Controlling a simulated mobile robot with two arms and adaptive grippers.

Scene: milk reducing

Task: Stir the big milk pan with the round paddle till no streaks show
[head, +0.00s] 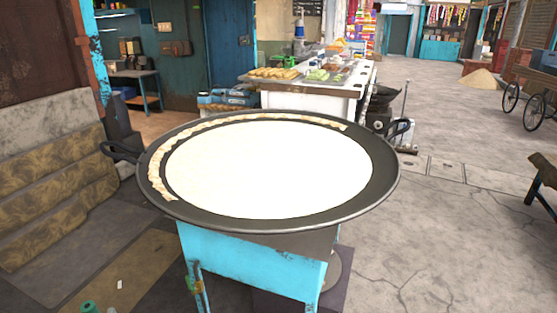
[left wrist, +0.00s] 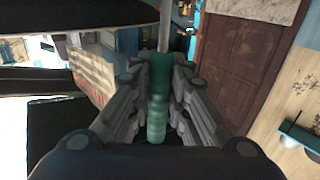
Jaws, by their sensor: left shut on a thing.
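The big milk pan (head: 385,185) is wide, dark and shallow, with a loop handle at each side. It holds plain white milk (head: 268,168); I see no streaks on its surface. A strip of pale, wrinkled cream (head: 215,123) clings to the pan's left and far inner wall. In the left wrist view my left gripper (left wrist: 163,70) is shut around a green handle (left wrist: 157,115) with a grey rod (left wrist: 164,28) running out of it. The round paddle end is not visible. My right gripper is in neither view.
The pan sits on a light blue stand (head: 255,265). Behind it is a counter (head: 310,98) with food on top. Sacks (head: 50,195) are stacked at the left. A small green thing (head: 88,307) shows at the bottom left. The paved floor at right is mostly clear.

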